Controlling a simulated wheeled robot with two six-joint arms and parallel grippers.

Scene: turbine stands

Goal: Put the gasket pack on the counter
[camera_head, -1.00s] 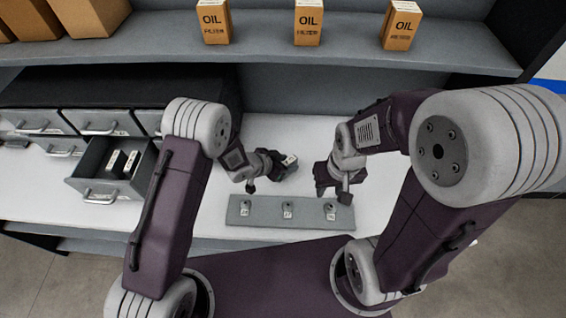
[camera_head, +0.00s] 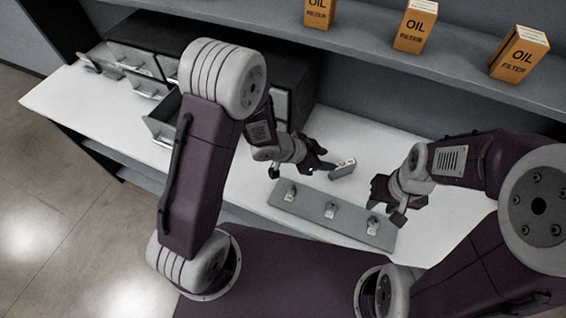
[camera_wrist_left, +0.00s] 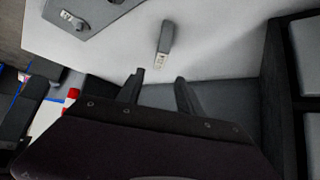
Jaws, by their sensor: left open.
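The gasket pack, a small grey box with a pale labelled end (camera_head: 343,168), rests on the white counter (camera_head: 62,105). It also shows in the left wrist view (camera_wrist_left: 166,40), just beyond the fingertips. My left gripper (camera_head: 325,158) is open, its two fingers pointing toward the pack with a small gap between them and it. The space between its fingers is empty in the left wrist view (camera_wrist_left: 158,82). My right gripper (camera_head: 388,200) hangs to the right of the pack, above the counter; its jaw opening is unclear.
A grey strip with several numbered pegs (camera_head: 350,224) lies along the counter's front. A dark drawer cabinet (camera_head: 300,60) stands behind my left arm, with an open drawer (camera_head: 160,128) partly hidden. Oil filter boxes (camera_head: 415,28) stand on the upper shelf. White counter is clear behind the pack.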

